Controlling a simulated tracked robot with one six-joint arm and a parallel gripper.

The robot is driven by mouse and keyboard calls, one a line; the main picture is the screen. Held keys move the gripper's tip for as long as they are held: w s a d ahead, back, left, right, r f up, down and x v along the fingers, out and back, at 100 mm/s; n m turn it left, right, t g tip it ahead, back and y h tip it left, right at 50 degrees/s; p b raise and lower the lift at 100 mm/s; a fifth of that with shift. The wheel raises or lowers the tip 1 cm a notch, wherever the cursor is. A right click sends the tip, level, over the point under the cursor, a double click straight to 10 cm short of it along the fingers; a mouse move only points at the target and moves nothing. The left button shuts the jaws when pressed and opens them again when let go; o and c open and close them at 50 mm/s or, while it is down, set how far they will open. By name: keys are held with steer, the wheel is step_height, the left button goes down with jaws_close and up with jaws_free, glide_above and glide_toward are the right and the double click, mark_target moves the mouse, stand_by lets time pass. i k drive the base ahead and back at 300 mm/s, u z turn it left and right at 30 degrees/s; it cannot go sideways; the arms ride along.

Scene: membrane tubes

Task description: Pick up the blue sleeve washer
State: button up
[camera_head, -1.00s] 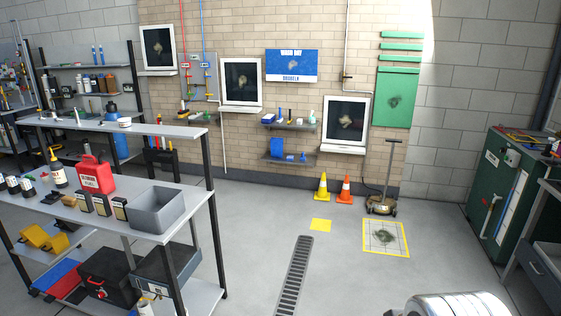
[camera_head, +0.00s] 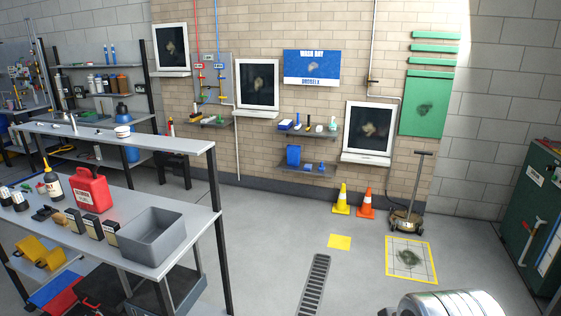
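I cannot pick out the blue sleeve washer for sure. Several small blue things are on the wall shelves at the back. A blue bin (camera_head: 293,155) stands on the lower wall shelf, with small blue pieces (camera_head: 308,167) to its right, too small to identify. A blue and white item (camera_head: 285,124) sits on the upper wall shelf. My gripper is not in view; only a shiny metal part of my own body shows at the bottom right.
A workbench (camera_head: 192,222) with a red can (camera_head: 89,190) and a grey tray (camera_head: 152,237) stands at the left. Yellow (camera_head: 341,200) and orange (camera_head: 366,204) cones and a wheeled floor machine (camera_head: 406,219) stand near the wall. The middle floor, with a drain grate (camera_head: 315,285), is open.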

mark_target(298, 125)
steer(key=u, duration=0.2)
steer(key=i, duration=6.25)
steer(key=z, duration=0.15)
